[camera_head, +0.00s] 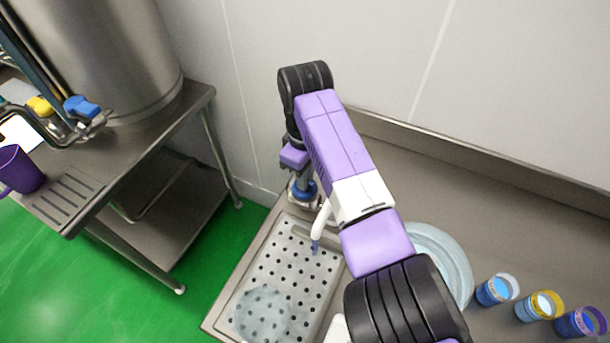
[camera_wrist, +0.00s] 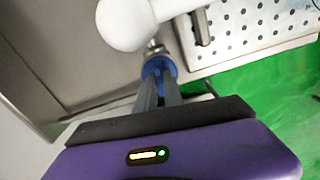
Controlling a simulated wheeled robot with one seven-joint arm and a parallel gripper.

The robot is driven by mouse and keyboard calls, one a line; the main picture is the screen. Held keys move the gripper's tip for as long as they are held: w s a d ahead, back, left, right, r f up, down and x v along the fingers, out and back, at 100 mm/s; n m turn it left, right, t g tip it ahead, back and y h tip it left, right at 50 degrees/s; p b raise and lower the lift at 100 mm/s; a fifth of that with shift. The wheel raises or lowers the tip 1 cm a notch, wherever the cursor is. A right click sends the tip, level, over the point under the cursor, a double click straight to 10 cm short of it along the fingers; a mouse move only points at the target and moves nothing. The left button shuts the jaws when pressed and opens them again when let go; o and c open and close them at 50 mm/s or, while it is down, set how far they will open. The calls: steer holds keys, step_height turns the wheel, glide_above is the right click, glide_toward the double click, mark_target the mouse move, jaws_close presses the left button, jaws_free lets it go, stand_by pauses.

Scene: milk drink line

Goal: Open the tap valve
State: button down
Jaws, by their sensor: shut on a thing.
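A blue valve part (camera_wrist: 157,66) of the tap sits on a metal stem behind the drain tray. In the wrist view my gripper (camera_wrist: 160,84) is shut on it, with both grey fingers pressed against the blue piece. In the head view the blue part (camera_head: 307,193) shows just under my gripper (camera_head: 303,186), partly hidden by it. A white rounded piece (camera_wrist: 125,22) stands close beside the held part in the wrist view. In the head view a white arm (camera_head: 321,220) with a blue tip reaches out over the tray. How far the valve is turned I cannot tell.
A perforated drain tray (camera_head: 266,266) with a translucent round item (camera_head: 263,312) lies below. Several cups, including a blue one (camera_head: 495,290), stand at right. At left, a steel tank (camera_head: 110,50) with a blue-handled tap (camera_head: 82,107) and a purple mug (camera_head: 20,170) stand on another table.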

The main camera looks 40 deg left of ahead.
steer(key=c, duration=1.5)
jaws_free()
steer(key=shift+o, duration=0.2)
steer(key=shift+r+b, duration=0.65)
steer(key=shift+r, duration=3.25)
